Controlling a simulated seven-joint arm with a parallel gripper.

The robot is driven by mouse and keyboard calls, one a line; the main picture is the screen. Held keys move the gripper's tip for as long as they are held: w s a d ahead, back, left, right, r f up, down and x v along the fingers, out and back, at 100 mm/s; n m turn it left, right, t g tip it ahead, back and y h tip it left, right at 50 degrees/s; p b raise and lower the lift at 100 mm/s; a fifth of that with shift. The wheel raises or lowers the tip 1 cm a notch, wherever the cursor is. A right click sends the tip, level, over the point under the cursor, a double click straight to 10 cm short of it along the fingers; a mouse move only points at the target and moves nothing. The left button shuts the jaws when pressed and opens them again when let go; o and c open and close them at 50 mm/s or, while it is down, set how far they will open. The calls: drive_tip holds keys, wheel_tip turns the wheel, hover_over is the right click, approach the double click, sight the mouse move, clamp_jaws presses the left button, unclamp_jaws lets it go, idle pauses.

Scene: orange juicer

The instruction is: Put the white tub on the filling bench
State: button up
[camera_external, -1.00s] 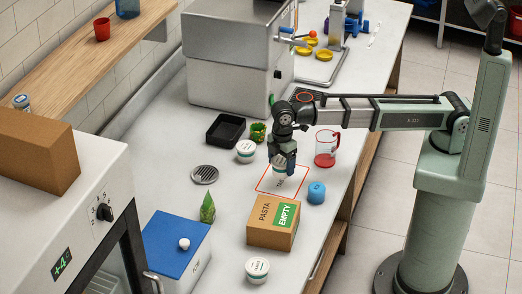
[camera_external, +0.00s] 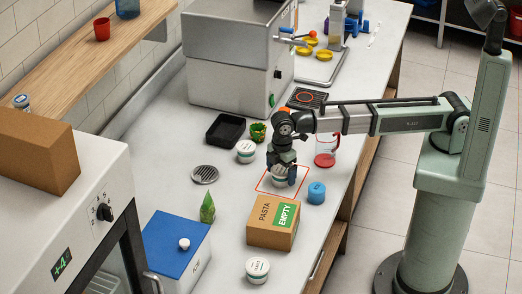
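A white tub (camera_external: 280,181) is between the fingers of my gripper (camera_external: 282,174), low over the red-outlined rectangle (camera_external: 261,189) on the pale worktop. My gripper points down and looks shut on the tub; its fingers hide part of it. I cannot tell whether the tub's base touches the surface. A second white tub (camera_external: 246,151) stands left of and behind the outline. A third white tub (camera_external: 257,270) stands near the front, before the pasta box.
The cardboard pasta box (camera_external: 270,226) and a blue cylinder (camera_external: 316,193) stand close in front and right of the outline. A red-based jug (camera_external: 325,152), a black tray (camera_external: 225,131) and a round drain (camera_external: 205,175) are nearby.

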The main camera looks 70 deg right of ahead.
sight(281, 169)
drive_tip(key=shift+o, duration=0.3)
drive_tip(key=shift+r, duration=0.15)
wheel_tip(281, 169, up, 12)
idle(0.5)
